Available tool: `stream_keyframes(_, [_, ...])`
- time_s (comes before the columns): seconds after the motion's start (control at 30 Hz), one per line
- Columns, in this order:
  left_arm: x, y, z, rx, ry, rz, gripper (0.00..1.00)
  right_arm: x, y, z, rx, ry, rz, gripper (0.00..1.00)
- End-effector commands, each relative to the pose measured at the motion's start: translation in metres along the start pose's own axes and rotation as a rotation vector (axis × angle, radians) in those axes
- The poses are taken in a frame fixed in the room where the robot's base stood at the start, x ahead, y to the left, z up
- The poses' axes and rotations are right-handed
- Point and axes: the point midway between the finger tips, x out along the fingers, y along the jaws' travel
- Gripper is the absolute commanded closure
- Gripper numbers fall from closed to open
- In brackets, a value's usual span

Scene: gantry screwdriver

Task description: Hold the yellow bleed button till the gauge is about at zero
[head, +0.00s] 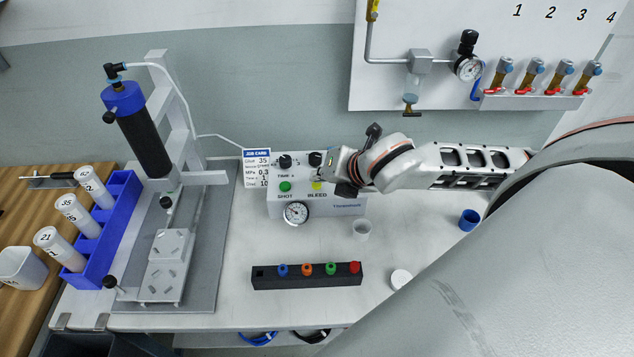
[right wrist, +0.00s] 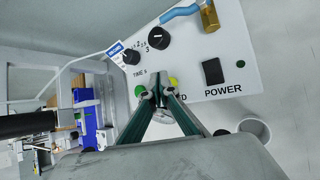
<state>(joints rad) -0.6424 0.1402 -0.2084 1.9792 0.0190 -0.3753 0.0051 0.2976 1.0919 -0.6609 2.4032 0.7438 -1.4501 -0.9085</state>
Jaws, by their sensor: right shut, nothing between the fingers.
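The yellow bleed button (head: 317,185) is on the white control box (head: 345,207), above the word BLEED. The green SHOT button (head: 285,186) is to its left. A round gauge (head: 296,212) is on the box front; its needle is too small to read. My right gripper (head: 345,189) is shut and empty, close to the box near the yellow button. In the right wrist view its closed fingertips (right wrist: 161,88) overlap the space between the green button (right wrist: 140,91) and the yellow button (right wrist: 173,83). I cannot tell whether they touch the button. My left gripper is not in view.
A job card (head: 257,158) stands by the box. Dark knobs (head: 285,161) and a power switch (right wrist: 212,71) are close to the gripper. A small white cup (head: 361,229) stands in front of the box. A black rack (head: 307,276) with coloured tips lies nearer the table's front.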

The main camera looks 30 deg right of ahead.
Motion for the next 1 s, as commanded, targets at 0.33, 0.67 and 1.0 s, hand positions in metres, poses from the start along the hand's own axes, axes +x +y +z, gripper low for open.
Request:
stream_keyframes(0.33, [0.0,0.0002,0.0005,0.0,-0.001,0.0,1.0,0.0007,-0.0005,-0.0005,0.0,0.0,0.0,1.0])
stream_keyframes(0.67, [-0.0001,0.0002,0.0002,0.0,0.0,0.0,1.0,0.0032,-0.0021,-0.0021,0.001,0.0,0.0,1.0])
stream_keyframes(1.0, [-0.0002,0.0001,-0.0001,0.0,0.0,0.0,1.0,0.0058,-0.0043,-0.0044,0.0,0.001,-0.001,1.0])
